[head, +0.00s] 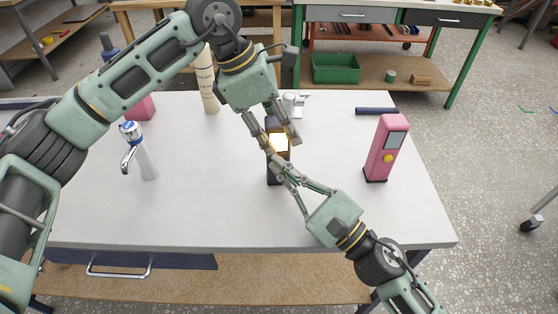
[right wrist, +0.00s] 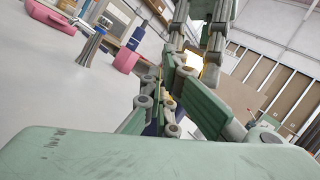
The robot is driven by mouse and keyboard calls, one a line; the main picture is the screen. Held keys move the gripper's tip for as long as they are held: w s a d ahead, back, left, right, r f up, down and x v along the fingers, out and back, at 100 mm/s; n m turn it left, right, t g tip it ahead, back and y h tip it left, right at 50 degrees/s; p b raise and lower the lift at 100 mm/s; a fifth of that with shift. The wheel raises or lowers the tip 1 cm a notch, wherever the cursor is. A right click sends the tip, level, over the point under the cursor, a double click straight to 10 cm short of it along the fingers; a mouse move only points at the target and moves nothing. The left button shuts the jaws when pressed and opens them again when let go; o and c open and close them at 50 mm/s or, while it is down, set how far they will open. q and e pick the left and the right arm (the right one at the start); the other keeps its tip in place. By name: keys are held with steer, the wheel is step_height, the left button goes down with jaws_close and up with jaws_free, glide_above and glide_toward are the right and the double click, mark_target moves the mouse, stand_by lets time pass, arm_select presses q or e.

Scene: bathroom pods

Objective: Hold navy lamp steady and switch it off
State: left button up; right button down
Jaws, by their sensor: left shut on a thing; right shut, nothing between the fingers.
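The navy lamp (head: 273,174) stands upright near the middle of the white table in the head view. Its panel (head: 279,142) glows pale yellow-white. My left gripper (head: 282,136) comes down from above and is shut on the lamp's upper part, one finger on each side. My right gripper (head: 275,163) reaches in from the lower right, shut and empty, its tips at the lamp's front below the glowing panel. I cannot tell whether the tips touch it. In the right wrist view the fingers hide most of the lamp, and a glow (right wrist: 194,61) shows between them.
A pink device (head: 390,140) with a yellow button stands right of the lamp, near a navy bar (head: 377,111). A chrome tap (head: 146,160) stands left. A beige cylinder (head: 207,88) and a grey-white fixture (head: 293,102) stand behind. The front of the white table (head: 190,220) is clear.

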arm_select(q)
steer(key=shift+s, duration=0.1)
arm_select(e)
steer(key=shift+w+f, duration=0.1)
steer(key=shift+w, duration=0.35)
stand_by(0.6)
steer(key=shift+s, duration=0.15)
steer(key=shift+s+d, duration=0.1)
steer(key=shift+s, duration=0.9)
steer(key=shift+s+d, duration=0.2)
steer(key=shift+s, duration=2.3)
arm_select(q)
steer(key=o, duration=1.4)
steer(key=shift+r, duration=0.1)
